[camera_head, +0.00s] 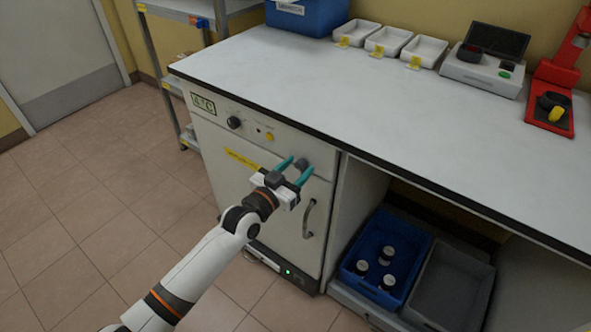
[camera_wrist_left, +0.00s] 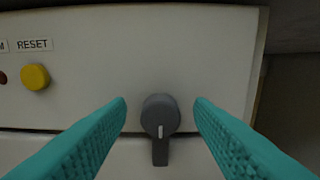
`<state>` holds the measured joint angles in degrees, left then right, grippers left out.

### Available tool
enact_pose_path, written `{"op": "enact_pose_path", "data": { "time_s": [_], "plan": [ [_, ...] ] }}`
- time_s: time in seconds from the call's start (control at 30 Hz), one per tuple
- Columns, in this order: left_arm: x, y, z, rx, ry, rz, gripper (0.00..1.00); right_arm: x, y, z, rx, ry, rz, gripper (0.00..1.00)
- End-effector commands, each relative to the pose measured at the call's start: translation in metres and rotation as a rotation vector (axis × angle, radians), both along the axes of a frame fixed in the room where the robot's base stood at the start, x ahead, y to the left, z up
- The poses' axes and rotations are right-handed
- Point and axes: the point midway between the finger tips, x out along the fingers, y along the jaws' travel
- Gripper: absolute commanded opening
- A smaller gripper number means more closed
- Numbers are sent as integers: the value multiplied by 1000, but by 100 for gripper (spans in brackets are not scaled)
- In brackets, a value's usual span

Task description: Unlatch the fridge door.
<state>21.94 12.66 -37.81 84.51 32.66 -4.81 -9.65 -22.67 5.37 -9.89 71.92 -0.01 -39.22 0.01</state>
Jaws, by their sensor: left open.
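The white fridge (camera_head: 216,150) stands under the worktop, its door shut, with a grey curved handle (camera_head: 309,218) on the door's right side. A dark grey latch knob (camera_head: 301,163) sits at the upper right of the fridge front. In the left wrist view the latch knob (camera_wrist_left: 160,117) has a white mark and a tab pointing down across the door's top seam. My left gripper (camera_head: 297,167) is open, its teal fingers on either side of the knob with gaps showing in the left wrist view (camera_wrist_left: 160,112). My right gripper is not in view.
A yellow RESET button (camera_wrist_left: 36,77) sits left of the knob; a black dial (camera_head: 234,122) is further left. Right of the fridge, a blue crate (camera_head: 349,262) holds several jars beside a grey bin (camera_head: 449,285). The worktop (camera_head: 330,75) overhangs the fridge.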

Motion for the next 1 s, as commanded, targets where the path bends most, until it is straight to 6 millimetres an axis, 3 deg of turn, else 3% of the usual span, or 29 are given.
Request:
{"op": "enact_pose_path", "data": {
  "time_s": [0.1,0.3,0.4,0.73,1.0],
  "plan": [
    [0,0,0,0,0,0,48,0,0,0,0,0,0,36],
    [0,0,0,-1,1,0,15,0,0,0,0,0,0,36],
    [0,0,0,0,1,0,3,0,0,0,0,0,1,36],
    [0,0,0,-48,36,0,3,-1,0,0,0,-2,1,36],
    [0,1,0,-198,145,0,3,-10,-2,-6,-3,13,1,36]
  ]
}}
